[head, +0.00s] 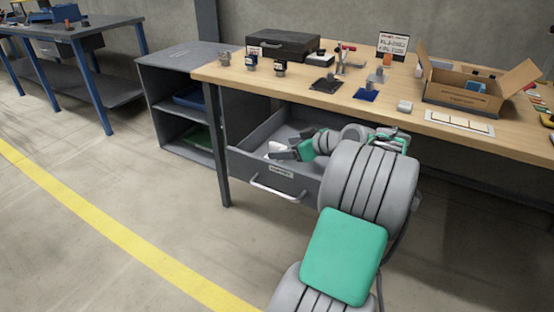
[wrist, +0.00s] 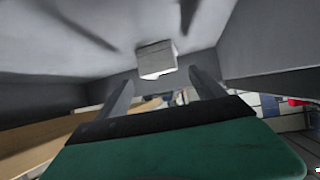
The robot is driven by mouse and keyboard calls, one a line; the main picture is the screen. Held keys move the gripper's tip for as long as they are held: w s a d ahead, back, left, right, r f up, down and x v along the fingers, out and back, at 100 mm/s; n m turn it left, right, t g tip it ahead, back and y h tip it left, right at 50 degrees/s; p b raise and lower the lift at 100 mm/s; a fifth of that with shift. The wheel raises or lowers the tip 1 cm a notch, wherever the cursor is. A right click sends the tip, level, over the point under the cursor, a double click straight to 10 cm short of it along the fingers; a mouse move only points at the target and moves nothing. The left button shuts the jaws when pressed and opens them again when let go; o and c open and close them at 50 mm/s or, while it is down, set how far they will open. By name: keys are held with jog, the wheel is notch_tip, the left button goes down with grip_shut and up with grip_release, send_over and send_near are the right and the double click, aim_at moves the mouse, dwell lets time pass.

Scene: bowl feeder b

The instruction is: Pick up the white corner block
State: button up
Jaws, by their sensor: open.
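The white corner block (head: 275,148) lies in the open grey drawer (head: 258,170) under the wooden table, in front of my gripper's fingers. In the wrist view the white block (wrist: 156,56) appears centred just beyond the fingertips, against the grey drawer surface. My gripper (head: 284,148) reaches into the drawer from the right and is open. In the wrist view my gripper (wrist: 161,76) has its two fingers spread, one on each side of the block's line, with nothing held. Whether the fingers touch the block cannot be told.
The drawer walls enclose my gripper closely, and its front has a bar handle (head: 278,188). The wooden tabletop (head: 300,92) overhangs above, holding a black case (head: 285,45), a cardboard box (head: 465,98) and small parts. Grey shelves (head: 180,60) stand left; floor in front is free.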

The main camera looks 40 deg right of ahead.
jog(key=x, duration=0.2)
jog(key=shift+w+a+f, duration=0.1)
jog(key=shift+w+f, duration=0.1)
jog(key=shift+w, duration=0.15)
jog(key=shift+c, duration=0.2)
jog(key=c, duration=1.3)
jog(key=shift+r, duration=0.1)
